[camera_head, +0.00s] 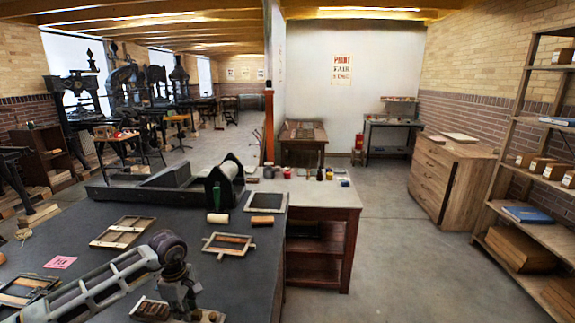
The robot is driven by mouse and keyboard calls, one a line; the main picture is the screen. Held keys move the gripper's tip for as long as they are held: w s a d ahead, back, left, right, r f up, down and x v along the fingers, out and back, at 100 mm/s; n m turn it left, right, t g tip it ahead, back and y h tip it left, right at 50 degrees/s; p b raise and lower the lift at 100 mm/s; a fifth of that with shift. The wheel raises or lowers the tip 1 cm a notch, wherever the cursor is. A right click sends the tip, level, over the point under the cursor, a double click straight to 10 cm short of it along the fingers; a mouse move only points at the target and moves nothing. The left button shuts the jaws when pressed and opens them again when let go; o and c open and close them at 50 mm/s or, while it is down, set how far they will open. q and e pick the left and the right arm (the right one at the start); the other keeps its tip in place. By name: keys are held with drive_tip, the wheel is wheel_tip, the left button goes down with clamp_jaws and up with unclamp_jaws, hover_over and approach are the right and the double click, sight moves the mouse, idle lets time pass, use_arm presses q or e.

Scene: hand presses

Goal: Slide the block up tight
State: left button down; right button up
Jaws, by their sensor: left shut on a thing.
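My left arm reaches in from the lower left over the dark table (90,215). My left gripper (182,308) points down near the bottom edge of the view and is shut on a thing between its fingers. What it holds, probably the block, is mostly hidden behind the gripper. A small wooden piece with pale bumps (150,309) lies just left of the gripper, and another small piece (211,316) shows at its right, cut by the picture's edge. I cannot tell whether these touch what is held. My right gripper is not in view.
A small frame with a wooden bar (228,243), a brown block (262,221), a larger wooden frame (122,231) and a pink card (60,262) lie on the table. A roller press (160,190) stands behind.

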sight(197, 314)
use_arm(q)
drive_tip(key=shift+s+d+f, duration=0.15)
drive_tip(key=shift+s+d, duration=0.05)
drive_tip(key=shift+d, duration=0.4)
drive_tip(key=shift+s+d+f, duration=0.15)
drive_tip(key=shift+d+f, duration=0.05)
drive_tip(key=shift+d, duration=0.4)
drive_tip(key=shift+s+d+f, duration=0.15)
drive_tip(key=shift+s+d, duration=0.05)
drive_tip(key=shift+d, duration=0.5)
drive_tip(key=c, duration=1.3)
unclamp_jaws()
drive_tip(key=shift+w+d, duration=0.1)
